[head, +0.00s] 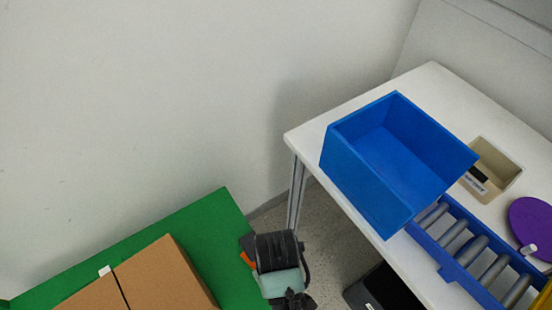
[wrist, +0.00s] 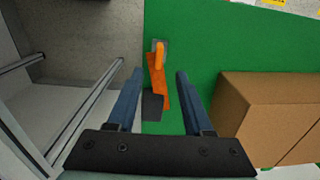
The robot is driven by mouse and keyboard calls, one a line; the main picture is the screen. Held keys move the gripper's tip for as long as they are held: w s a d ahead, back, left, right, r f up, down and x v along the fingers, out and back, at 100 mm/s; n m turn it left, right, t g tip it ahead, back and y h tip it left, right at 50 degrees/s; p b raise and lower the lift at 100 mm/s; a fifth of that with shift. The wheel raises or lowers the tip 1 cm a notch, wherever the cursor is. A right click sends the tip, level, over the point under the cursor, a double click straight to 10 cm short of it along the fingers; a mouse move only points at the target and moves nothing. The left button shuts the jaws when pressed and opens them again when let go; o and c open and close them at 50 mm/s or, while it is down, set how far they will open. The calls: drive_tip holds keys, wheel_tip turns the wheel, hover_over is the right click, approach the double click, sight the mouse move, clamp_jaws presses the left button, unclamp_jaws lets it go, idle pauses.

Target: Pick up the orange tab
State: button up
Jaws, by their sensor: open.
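The orange tab (wrist: 160,57) shows in the wrist view at the edge of the green surface (wrist: 195,45). It has a raised, rounded upper part over a grey plate, and an orange strip runs down from it beside a dark grey piece. In the head view only a bit of orange (head: 247,259) shows left of my dark wrist. My gripper (wrist: 159,73) is open and empty. In the wrist view its two fingers frame the orange piece on either side; I cannot tell the height gap. My arm hides the fingers in the head view.
A brown cardboard box (head: 165,275) sits on the green surface, right of my fingers in the wrist view. A white table (head: 310,135) at the right holds a blue bin (head: 365,180), a beige tray (head: 505,180), a blue roller rack (head: 450,272) and a purple disc (head: 535,220).

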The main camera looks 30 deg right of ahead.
drive_tip(key=f, duration=0.3)
drive_tip(key=f+b, duration=0.1)
drive_tip(key=f, duration=0.2)
drive_tip(key=w+f+b, duration=0.1)
drive_tip(key=f, duration=0.2)
drive_tip(key=shift+f, duration=0.3)
clamp_jaws()
